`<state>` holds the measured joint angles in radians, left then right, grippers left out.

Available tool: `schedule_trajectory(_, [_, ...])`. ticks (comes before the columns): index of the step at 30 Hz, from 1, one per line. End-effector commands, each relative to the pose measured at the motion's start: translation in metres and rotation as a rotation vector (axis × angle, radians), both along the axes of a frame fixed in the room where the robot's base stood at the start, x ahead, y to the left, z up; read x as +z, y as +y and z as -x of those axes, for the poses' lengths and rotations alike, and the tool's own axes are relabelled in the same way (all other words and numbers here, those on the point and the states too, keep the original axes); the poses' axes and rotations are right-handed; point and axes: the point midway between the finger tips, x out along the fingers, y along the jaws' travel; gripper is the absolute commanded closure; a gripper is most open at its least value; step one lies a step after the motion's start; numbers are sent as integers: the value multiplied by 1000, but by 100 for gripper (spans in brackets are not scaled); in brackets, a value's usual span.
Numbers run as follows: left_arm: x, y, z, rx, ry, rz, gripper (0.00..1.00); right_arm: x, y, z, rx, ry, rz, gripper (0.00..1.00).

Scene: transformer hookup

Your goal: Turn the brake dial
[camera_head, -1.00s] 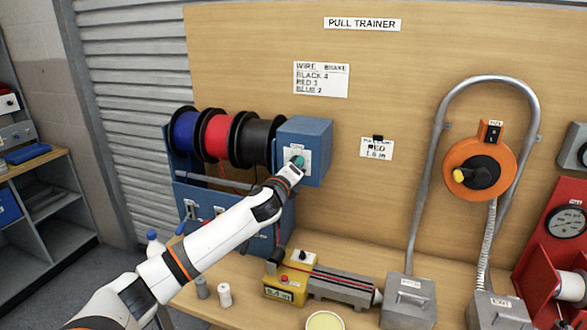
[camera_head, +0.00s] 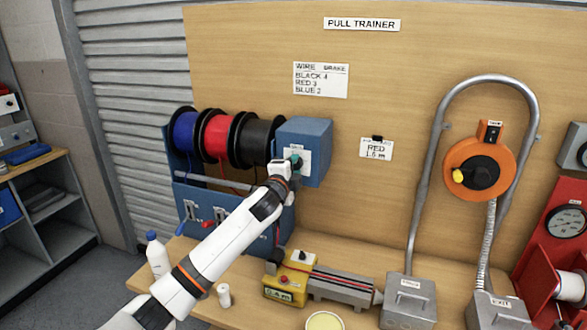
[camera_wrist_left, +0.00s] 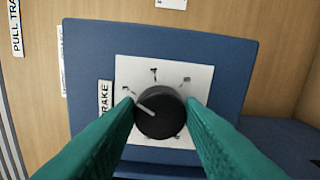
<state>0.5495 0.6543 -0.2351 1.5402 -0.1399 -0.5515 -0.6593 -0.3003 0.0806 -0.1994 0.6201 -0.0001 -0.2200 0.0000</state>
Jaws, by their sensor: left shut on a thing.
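The brake dial (camera_wrist_left: 160,112) is a round black knob with a white pointer line on a white numbered plate (camera_wrist_left: 190,75). In the left wrist view the pointer aims to the left and slightly up, roughly toward a mark at the plate's left. The plate is on the blue brake box (camera_head: 314,142), at the right end of the wire spools. My left gripper (camera_head: 295,162) is at the box's front, its teal fingers shut on the dial from both sides, as the left wrist view (camera_wrist_left: 160,118) shows. In the head view the fingers hide the dial. My right gripper is not in view.
A wall card (camera_head: 320,79) reads wire and brake: black 4, red 3, blue 2. Another card (camera_head: 376,149) reads red, 1.5 m. Blue, red (camera_head: 221,136) and black spools hang beside the box. A yellow device (camera_head: 289,280) and a white bottle (camera_head: 157,255) are on the bench below.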

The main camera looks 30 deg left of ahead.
Motion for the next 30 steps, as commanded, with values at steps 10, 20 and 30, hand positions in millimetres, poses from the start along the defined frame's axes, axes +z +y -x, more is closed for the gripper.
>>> schedule_trajectory(10, [-1,0,0,1,-13,61,88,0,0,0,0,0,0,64])
schedule_trajectory(20, [-1,0,0,1,-12,61,88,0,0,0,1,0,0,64])
schedule_trajectory(30, [0,0,0,1,-13,60,43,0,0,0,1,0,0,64])
